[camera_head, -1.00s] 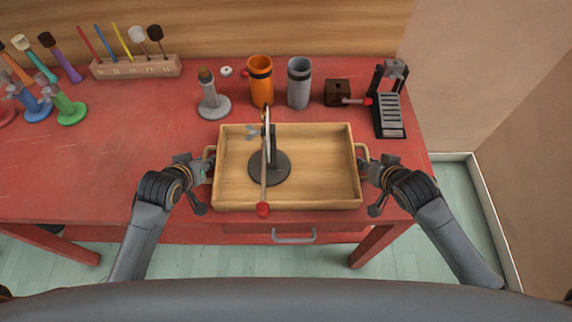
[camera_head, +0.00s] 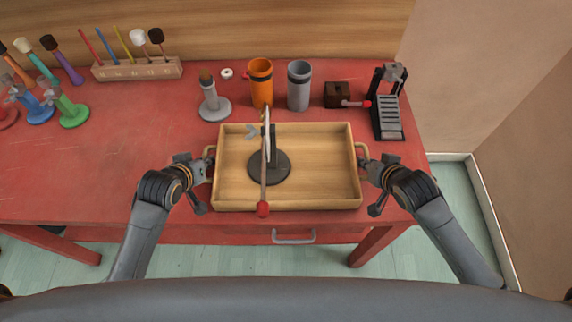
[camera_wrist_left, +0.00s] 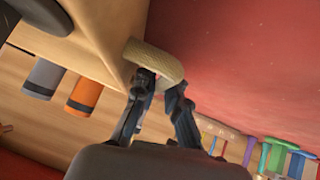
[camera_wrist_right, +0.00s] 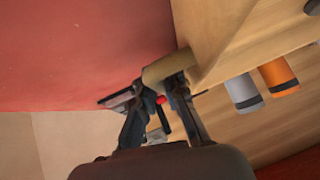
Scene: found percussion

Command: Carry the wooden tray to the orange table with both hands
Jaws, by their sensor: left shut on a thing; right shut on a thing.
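The wooden tray (camera_head: 320,197) is in the head view, at the front edge of a red table, with a handle at each short side. A dark round stand (camera_head: 282,168) with an upright post and a red-tipped stick (camera_head: 263,190) is in it. My left gripper (camera_head: 208,168) is shut on the tray's left handle, which shows in the left wrist view (camera_wrist_left: 155,62). My right gripper (camera_head: 366,168) is shut on the right handle, which shows in the right wrist view (camera_wrist_right: 168,68). I cannot tell whether the tray touches the tabletop. No orange table is in view.
On the red table (camera_head: 110,150), behind the tray, stand a grey stand (camera_head: 212,103), an orange cup (camera_head: 260,85), a grey cup (camera_head: 298,88), a brown box (camera_head: 337,94) and a black rack (camera_head: 388,110). A mallet holder (camera_head: 138,69) and coloured stands are at left. A drawer handle (camera_head: 293,237) is below.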

